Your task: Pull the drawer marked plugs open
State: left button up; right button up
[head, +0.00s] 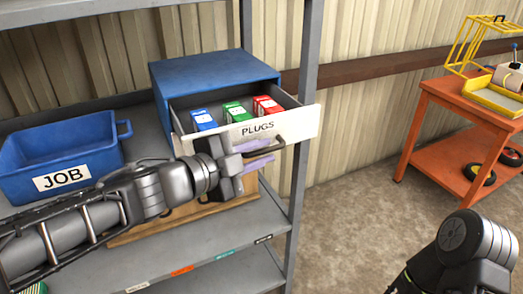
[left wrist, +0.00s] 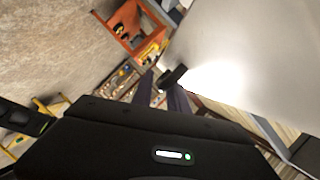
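The blue cabinet (head: 215,72) stands on the grey shelf, and its drawer marked PLUGS (head: 303,122) is pulled well out. A blue, a green and a red box (head: 267,106) sit inside. The dark bar handle (head: 280,143) is on the white drawer front; it also shows in the left wrist view (left wrist: 174,76) beside the pale front. My left gripper (head: 258,154) is at the handle, its two fingers above and below the bar, closed on it as far as I can see. The left wrist view shows both fingers (left wrist: 162,92). My right gripper is out of view.
A blue JOB bin (head: 62,150) stands left of the cabinet. A grey shelf post (head: 303,190) rises close beside the drawer's right side. An orange table (head: 455,105) holds yellow items at the right. The floor between is clear.

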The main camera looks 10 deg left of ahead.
pick_arm(q)
jog(key=p+v, duration=0.2)
jog(key=v, duration=0.4)
jog(key=shift+s+a+r, duration=0.1)
jog(key=shift+r, duration=0.15)
jog(key=shift+s+a+p, duration=0.25)
jog(key=shift+s+p, duration=0.05)
jog(key=shift+s, duration=0.1)
